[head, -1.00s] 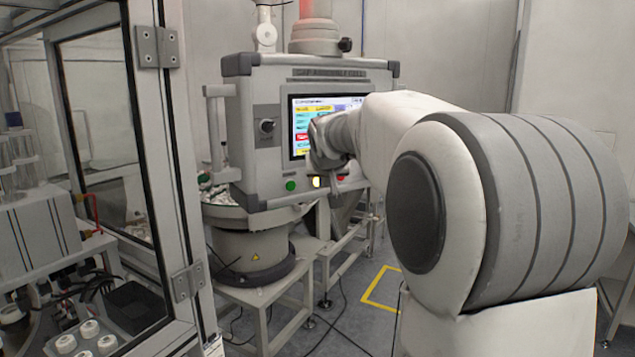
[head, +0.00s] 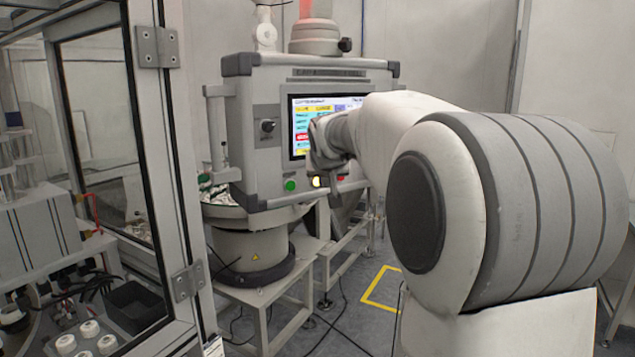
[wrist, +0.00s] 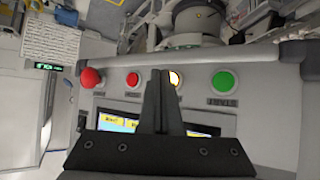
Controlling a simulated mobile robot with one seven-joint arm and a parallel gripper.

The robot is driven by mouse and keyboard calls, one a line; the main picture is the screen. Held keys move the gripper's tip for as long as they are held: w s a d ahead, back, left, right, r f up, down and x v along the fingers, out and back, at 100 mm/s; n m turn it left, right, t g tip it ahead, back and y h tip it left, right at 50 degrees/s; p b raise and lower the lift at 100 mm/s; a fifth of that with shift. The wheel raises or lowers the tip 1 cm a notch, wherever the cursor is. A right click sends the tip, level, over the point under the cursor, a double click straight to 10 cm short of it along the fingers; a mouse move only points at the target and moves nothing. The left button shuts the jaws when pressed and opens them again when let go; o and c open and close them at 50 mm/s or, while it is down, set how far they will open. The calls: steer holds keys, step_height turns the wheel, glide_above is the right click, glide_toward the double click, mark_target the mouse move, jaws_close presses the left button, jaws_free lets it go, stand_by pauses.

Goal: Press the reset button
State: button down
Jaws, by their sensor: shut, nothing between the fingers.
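The control panel (head: 262,160) has a row of buttons below its screen. The button labels are too small to read. My gripper (wrist: 160,74) is shut and empty, its tips close to the button row.
A red mushroom button (wrist: 90,77) stands out at the end of the row, beside the smaller red button (wrist: 132,80). A bowl feeder (head: 245,245) is under the panel. A framed glass enclosure (head: 160,180) stands at the left.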

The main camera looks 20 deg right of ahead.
steer(key=shift+w, duration=0.1)
steer(key=shift+w+a, duration=0.1)
steer(key=shift+w, duration=0.25)
stand_by(0.4)
steer(key=shift+s, duration=0.1)
steer(key=shift+s+b, duration=0.3)
steer(key=shift+s, duration=0.1)
steer(key=s+d+b, duration=0.1)
steer(key=s, duration=0.5)
steer(key=shift+d+b, duration=0.15)
steer(key=shift+b, duration=0.15)
steer(key=shift+w, duration=0.1)
stand_by(0.4)
